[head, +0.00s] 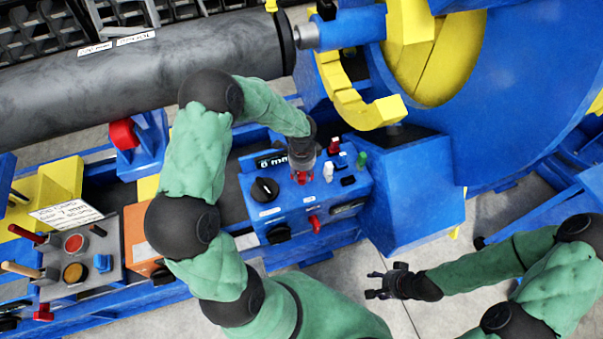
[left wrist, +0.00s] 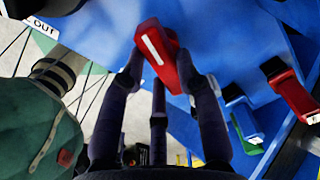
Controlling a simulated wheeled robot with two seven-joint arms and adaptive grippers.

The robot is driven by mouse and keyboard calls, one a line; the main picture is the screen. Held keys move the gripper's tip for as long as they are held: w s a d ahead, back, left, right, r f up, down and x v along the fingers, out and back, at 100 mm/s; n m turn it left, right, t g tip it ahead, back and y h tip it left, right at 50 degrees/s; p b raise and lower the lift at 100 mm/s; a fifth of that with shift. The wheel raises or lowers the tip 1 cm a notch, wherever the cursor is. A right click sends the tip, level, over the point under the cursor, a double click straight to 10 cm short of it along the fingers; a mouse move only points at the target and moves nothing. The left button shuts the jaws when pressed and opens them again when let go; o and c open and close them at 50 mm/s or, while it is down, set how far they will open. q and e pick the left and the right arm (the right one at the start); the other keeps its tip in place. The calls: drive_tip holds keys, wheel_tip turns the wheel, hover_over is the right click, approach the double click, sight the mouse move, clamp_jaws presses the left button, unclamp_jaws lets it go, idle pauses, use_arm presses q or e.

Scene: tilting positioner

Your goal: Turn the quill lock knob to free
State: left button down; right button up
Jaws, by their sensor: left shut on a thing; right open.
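A red knob (head: 301,178) with a white line on it stands on the top face of the blue control box (head: 285,213). In the left wrist view the same red knob (left wrist: 162,55) sits between the fingertips. My left gripper (head: 301,167) reaches down over the knob and is shut on it; its fingers (left wrist: 160,75) flank the knob. In the head view the gripper hides part of the knob. I cannot read a label for the knob. My right gripper (head: 386,283) is open and empty above the floor, to the lower right of the box.
The box also bears a black knob (head: 265,190), a white lever (head: 328,171), a red lever (head: 334,146) and a green lever (head: 361,159). A grey roller (head: 140,75) lies behind. A yellow hook (head: 360,105) overhangs the right side. A grey panel (head: 85,255) stands left.

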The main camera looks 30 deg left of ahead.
sight(303, 175)
use_arm(q)
drive_tip(key=shift+w+d+n+b, duration=0.1)
drive_tip(key=shift+n+b, duration=0.4)
drive_tip(key=shift+n, duration=1.7)
drive_tip(key=c, duration=0.9)
unclamp_jaws()
drive_tip(key=shift+r, duration=0.1)
wheel_tip(303, 175, up, 12)
drive_tip(key=shift+f, duration=0.1)
